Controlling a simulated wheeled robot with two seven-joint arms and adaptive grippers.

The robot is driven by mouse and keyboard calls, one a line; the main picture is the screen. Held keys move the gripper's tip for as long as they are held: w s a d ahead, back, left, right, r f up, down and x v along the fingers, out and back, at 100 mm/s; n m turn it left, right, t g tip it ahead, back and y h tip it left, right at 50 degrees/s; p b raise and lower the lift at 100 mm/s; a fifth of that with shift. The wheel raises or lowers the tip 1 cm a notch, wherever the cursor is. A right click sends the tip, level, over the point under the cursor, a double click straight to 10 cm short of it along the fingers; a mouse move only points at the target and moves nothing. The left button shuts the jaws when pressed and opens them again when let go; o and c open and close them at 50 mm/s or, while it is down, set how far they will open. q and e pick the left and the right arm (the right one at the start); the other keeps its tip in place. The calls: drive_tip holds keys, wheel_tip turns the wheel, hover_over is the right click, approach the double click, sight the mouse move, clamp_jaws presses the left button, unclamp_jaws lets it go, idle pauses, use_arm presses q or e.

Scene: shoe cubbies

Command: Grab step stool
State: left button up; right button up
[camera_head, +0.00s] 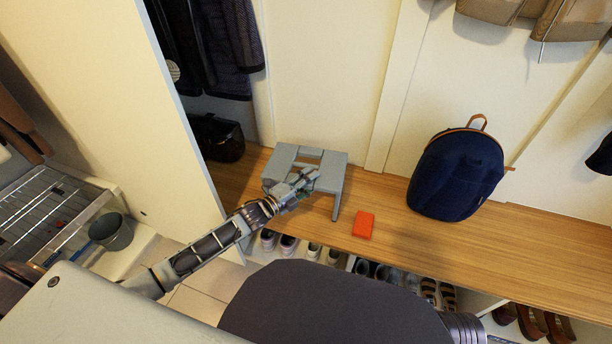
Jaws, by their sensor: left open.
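The step stool (325,158) is small and grey, with a slot in its top. It stands upright on the wooden bench against the wall. My left gripper (307,178) is open at the front edge of the stool's top and overlaps it in the picture. I cannot tell whether the fingers touch the stool. The left arm and gripper hide part of the stool's front and its left legs. My right gripper does not show.
An orange-red box (363,224) lies on the wooden bench (400,235) right of the stool. A navy backpack (456,175) stands farther right. Shoes (289,243) fill the cubbies below. A pale panel (115,110) rises at left, and a grey bucket (111,232) stands near it.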

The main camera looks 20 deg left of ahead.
use_arm(q)
clamp_jaws()
drive_tip(key=shift+r, duration=0.1)
idle(0.4)
drive_tip(key=shift+r, duration=0.15)
